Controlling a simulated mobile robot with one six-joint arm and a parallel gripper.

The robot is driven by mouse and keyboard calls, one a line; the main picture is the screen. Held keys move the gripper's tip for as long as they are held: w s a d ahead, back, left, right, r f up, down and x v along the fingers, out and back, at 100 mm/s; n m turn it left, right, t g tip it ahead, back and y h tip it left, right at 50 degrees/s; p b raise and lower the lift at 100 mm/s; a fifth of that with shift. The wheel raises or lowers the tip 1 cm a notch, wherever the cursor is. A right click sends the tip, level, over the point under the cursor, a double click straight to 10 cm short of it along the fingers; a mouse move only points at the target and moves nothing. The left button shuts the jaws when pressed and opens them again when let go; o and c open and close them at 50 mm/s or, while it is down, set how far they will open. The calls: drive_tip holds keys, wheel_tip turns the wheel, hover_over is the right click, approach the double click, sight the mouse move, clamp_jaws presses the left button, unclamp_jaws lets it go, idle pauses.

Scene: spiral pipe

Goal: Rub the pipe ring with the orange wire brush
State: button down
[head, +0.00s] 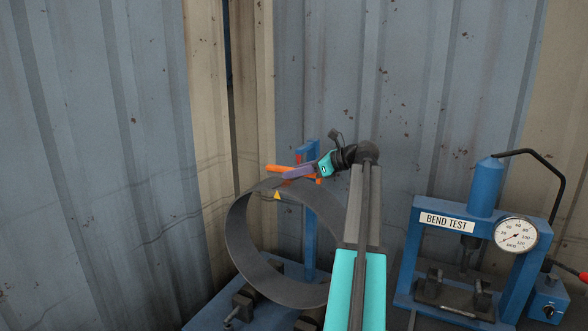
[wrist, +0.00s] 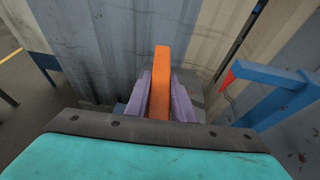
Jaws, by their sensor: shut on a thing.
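The pipe ring (head: 238,250) is a wide dark grey band standing upright in the head view, with a small yellow triangle mark (head: 277,196) near its top. My gripper (head: 292,173), with purple fingers, is above the top of the ring. It is shut on the orange wire brush (head: 274,168). The wrist view shows the brush's orange handle (wrist: 160,85) between the two purple fingers. The brush's bristles cannot be made out, so I cannot tell whether they touch the ring. The ring cannot be made out in the wrist view.
A blue post (head: 310,235) rises behind the ring, and its blue frame (wrist: 280,92) with a red tip is at the right in the wrist view. A blue bend test press (head: 428,240) with a gauge stands at the right. Corrugated metal walls (head: 100,130) close off the back.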

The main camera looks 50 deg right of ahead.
sight(295, 187)
drive_tip(key=shift+f, duration=0.4)
drive_tip(key=shift+f+b, duration=0.75)
drive_tip(key=shift+f, duration=0.4)
idle(1.0)
drive_tip(key=shift+s, duration=0.15)
drive_tip(key=shift+s+d, duration=0.25)
drive_tip(key=shift+s, duration=0.65)
drive_tip(key=shift+s+d, duration=0.2)
drive_tip(key=shift+s, duration=0.7)
drive_tip(key=shift+d+b, duration=0.1)
drive_tip(key=shift+b, duration=0.2)
drive_tip(key=shift+w+d, duration=0.2)
drive_tip(key=shift+d, duration=0.4)
drive_tip(key=shift+w, duration=0.1)
